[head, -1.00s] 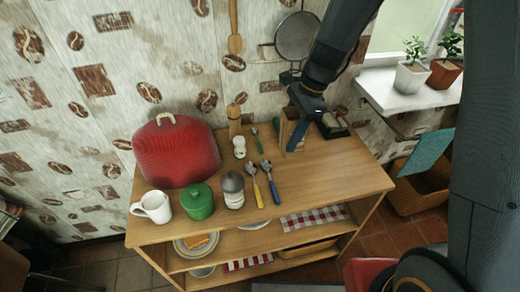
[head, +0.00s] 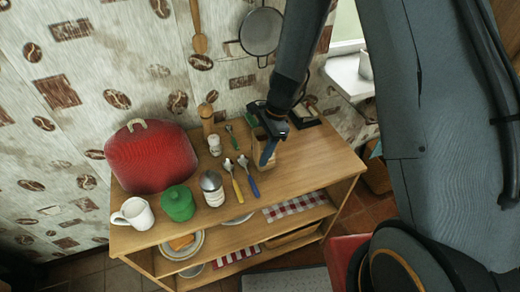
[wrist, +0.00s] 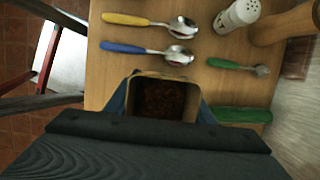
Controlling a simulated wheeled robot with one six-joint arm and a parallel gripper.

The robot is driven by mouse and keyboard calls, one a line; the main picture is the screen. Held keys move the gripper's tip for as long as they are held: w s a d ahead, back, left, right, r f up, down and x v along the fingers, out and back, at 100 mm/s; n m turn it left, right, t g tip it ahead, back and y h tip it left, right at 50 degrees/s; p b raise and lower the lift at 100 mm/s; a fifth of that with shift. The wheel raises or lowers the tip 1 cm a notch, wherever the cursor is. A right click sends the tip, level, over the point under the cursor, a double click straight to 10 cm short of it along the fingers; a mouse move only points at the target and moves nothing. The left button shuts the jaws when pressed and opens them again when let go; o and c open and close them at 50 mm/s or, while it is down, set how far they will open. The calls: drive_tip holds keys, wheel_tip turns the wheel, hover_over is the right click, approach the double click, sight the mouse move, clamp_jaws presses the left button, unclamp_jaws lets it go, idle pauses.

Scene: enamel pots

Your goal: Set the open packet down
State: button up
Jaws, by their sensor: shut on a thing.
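The open packet (wrist: 165,77) is tan, with dark brown contents showing through its open top in the wrist view. My gripper (head: 268,150) is shut on it, with blue fingers on both sides. In the head view the packet (head: 258,134) is upright and partly hidden behind a finger. It is over the wooden cabinet top (head: 315,155), just right of the spoons. Its base is very low, at or near the wood; I cannot tell whether it touches.
A blue-handled spoon (head: 248,178) and a yellow-handled spoon (head: 233,180) lie left of the packet. A green-handled spoon (wrist: 232,65) and a white shaker (head: 215,146) are near it. A dark object (head: 306,115) stands behind right. The right front top is clear.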

drive_tip(key=shift+f, duration=0.1)
drive_tip(key=o, duration=1.5)
drive_tip(key=shift+c, duration=0.2)
